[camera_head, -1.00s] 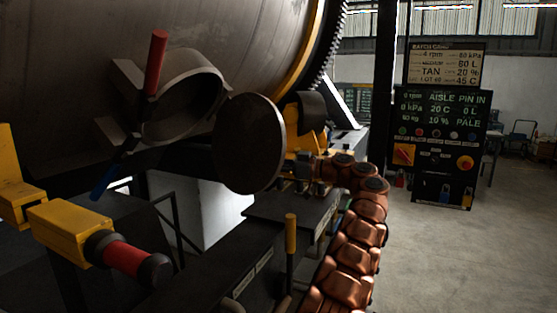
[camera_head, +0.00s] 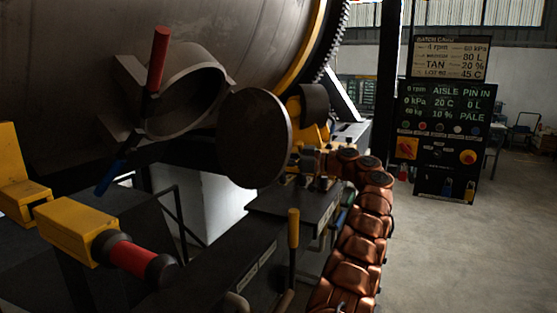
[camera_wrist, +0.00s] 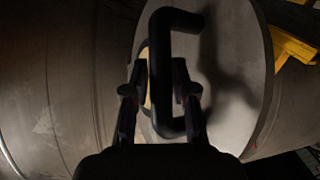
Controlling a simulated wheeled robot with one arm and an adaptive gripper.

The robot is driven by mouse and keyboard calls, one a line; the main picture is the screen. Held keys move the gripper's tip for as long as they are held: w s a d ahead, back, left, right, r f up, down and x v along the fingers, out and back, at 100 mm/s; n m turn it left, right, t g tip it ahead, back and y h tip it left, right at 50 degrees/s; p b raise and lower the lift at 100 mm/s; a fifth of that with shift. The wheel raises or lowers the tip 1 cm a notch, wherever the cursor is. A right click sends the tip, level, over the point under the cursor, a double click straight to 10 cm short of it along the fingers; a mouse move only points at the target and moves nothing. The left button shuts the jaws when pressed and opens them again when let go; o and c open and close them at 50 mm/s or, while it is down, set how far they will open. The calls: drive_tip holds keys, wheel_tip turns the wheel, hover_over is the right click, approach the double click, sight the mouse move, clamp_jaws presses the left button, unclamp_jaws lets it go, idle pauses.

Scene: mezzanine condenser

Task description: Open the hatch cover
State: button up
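The hatch cover (camera_head: 255,138) is a round grey disc standing swung out to the right of the round hatch opening (camera_head: 205,112) on the big drum. The opening is uncovered. In the wrist view the cover's face (camera_wrist: 232,60) fills the right middle, with a dark D-shaped handle (camera_wrist: 162,60) in front of it. My gripper (camera_wrist: 160,80) has its two fingers apart, one on each side of the handle's upright bar. A thin gap shows between the left finger and the bar. In the head view the cover hides the fingertips.
A red-gripped lever (camera_head: 158,58) stands by the opening. A yellow arm with a red grip (camera_head: 132,257) is at lower left. A yellow-topped lever (camera_head: 293,228) stands below the cover. A control panel (camera_head: 440,140) is at right, with open floor (camera_head: 450,255) before it.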

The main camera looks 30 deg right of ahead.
drive_tip(key=shift+o, duration=1.4)
drive_tip(key=shift+s+d, duration=0.1)
drive_tip(key=v, duration=1.1)
drive_tip(key=shift+s+d, duration=0.2)
drive_tip(key=shift+s, duration=0.15)
